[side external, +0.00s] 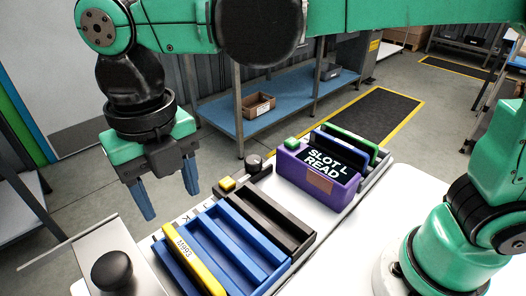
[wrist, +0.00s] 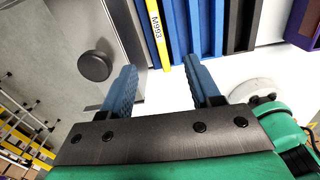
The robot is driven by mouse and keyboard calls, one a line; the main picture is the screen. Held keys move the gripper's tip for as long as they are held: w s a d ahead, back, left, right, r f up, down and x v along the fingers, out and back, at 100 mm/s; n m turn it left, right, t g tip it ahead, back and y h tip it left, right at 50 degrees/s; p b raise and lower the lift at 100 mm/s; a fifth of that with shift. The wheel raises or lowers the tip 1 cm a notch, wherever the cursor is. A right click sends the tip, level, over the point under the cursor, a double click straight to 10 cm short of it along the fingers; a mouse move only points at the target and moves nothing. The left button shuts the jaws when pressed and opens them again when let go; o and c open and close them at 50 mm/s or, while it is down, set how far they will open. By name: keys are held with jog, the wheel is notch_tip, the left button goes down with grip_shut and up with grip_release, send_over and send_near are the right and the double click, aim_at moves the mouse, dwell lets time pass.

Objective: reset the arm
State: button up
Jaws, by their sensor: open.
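My gripper (side external: 166,199) hangs at the left in the side external view, above and left of the slotted racks. Its two blue fingers point down, spread apart, with nothing between them. In the wrist view my gripper (wrist: 165,88) is also open and empty, over the white table edge. Most of my green arm crosses the top of the side external view.
A metal plate with a black knob (side external: 112,270) is at front left.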

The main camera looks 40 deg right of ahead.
jog(key=d+f+m+t, duration=0.2)
jog(key=d+m, duration=0.9)
jog(key=m, duration=0.6)
jog(key=d+f+m+t, duration=0.2)
jog(key=d+m+t, duration=0.3)
jog(key=d+m, duration=0.6)
jog(key=m, duration=0.7)
jog(key=shift+s+d, duration=0.25)
jog(key=shift+d, duration=0.05)
